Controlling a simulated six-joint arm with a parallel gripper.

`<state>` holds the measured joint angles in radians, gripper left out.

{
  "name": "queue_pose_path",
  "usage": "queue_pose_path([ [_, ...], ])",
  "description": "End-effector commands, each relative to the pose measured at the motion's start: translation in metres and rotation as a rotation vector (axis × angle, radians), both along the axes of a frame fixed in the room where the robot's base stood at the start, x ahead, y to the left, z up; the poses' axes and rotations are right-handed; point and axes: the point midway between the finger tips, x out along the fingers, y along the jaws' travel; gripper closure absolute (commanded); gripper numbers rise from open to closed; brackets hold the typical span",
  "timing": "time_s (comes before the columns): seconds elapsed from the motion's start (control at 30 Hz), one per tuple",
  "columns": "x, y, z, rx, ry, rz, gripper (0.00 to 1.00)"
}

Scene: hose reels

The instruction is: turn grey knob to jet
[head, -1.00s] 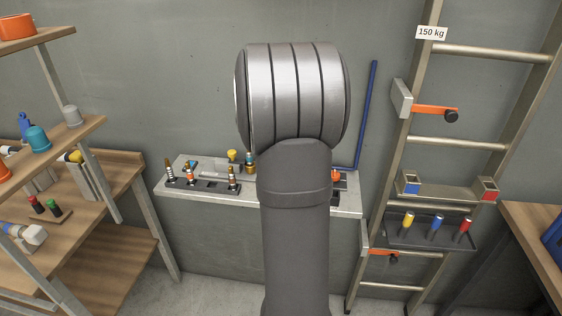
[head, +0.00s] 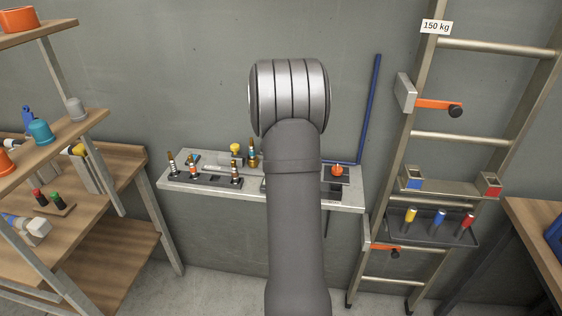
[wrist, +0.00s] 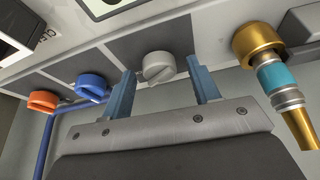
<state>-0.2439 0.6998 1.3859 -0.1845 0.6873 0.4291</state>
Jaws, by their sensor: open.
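The grey knob (wrist: 159,67) is on the panel in the wrist view, a round light-grey dial with a raised grip bar across its face. My gripper (wrist: 165,82) is open, with one blue finger on each side of the knob and gaps between them. I cannot tell how deep the fingertips reach along it. The marking for jet is not readable in this view. In the head view my own arm hides the knob and the gripper.
A blue knob (wrist: 91,87) and an orange knob (wrist: 43,102) sit left of the grey knob. A brass nozzle with a teal band (wrist: 272,77) stands close on the right. In the head view, several nozzles stand in a rack (head: 205,180) on the shelf (head: 340,203).

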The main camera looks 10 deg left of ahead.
Motion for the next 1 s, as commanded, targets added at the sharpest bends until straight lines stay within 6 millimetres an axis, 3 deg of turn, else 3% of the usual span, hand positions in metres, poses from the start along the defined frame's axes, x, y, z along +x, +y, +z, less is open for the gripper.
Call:
queue_pose_path([
  [0.1, -0.0001, 0.0000, 0.0001, 0.000, 0.000, 0.000, 0.48],
  [0.3, -0.0003, 0.0000, 0.0002, 0.000, 0.001, 0.000, 0.88],
  [0.33, -0.0003, 0.0000, 0.0001, 0.000, 0.001, 0.000, 0.89],
  [0.67, -0.0005, -0.0005, 0.0001, 0.000, 0.002, 0.045, 0.89],
  [1.0, -0.0003, -0.0025, -0.0004, 0.001, 0.002, 0.277, 0.89],
])
